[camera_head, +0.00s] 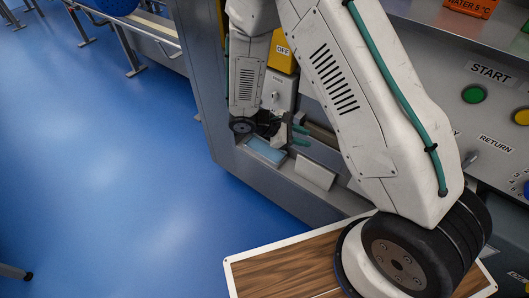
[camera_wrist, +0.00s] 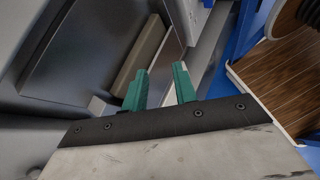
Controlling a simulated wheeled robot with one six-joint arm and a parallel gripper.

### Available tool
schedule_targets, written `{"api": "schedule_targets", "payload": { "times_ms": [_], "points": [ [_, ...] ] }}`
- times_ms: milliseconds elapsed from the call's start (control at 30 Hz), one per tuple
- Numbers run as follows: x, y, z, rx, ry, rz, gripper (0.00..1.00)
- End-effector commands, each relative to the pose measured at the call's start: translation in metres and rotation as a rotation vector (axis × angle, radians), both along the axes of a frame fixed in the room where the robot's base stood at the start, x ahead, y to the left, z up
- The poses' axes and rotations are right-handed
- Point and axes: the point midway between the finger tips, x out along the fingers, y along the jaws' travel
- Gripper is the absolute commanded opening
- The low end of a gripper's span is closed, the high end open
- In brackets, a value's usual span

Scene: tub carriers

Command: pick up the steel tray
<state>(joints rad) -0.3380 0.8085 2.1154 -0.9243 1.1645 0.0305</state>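My gripper (camera_head: 299,135) is at the recess in the front of the grey machine, its two green fingers pointing to the right in the head view. In the wrist view my gripper (camera_wrist: 158,78) has its fingers apart, with a gap between them and nothing clearly held. Beyond the fingertips lie a beige bar (camera_wrist: 141,56) and a shiny grey strip (camera_wrist: 169,62). I cannot tell whether the strip is part of the steel tray. No whole tray is clearly visible; my arm hides part of the recess.
The grey machine (camera_head: 300,198) has a light-blue pad (camera_head: 266,150) and a pale plate (camera_head: 314,172) at its recess. Its panel carries a green start button (camera_head: 473,94). A rail stand (camera_head: 140,25) is at upper left.

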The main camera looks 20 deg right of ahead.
Motion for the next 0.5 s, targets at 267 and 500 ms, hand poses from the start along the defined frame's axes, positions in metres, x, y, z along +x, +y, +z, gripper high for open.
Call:
{"api": "schedule_targets", "payload": {
  "times_ms": [267,500],
  "points": [
    [0.030,0.008,-0.129,-0.082,0.155,0.380,0.28],
    [0.058,0.027,-0.231,-0.093,0.230,0.736,0.28]
  ]
}}
